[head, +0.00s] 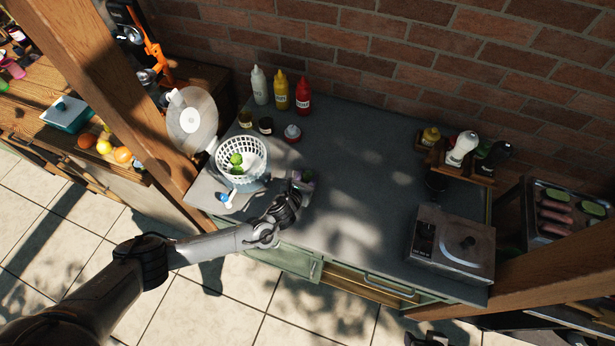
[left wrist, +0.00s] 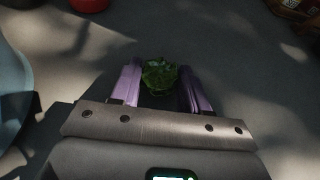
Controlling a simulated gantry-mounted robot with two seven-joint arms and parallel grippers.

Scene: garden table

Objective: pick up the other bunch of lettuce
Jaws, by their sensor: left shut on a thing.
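My left gripper (head: 304,180) is over the grey counter, just right of the white salad spinner basket (head: 222,161). In the left wrist view its purple fingers are shut on a bunch of green lettuce (left wrist: 160,76), which sits between the fingertips. In the head view this bunch is mostly hidden by the gripper. Another green bunch of lettuce (head: 236,160) lies inside the basket.
The spinner lid (head: 193,118) leans left of the basket. Small jars (head: 265,125) and squeeze bottles (head: 281,90) stand behind. A grey box-like appliance (head: 452,245) stands at the right. The counter's middle is clear.

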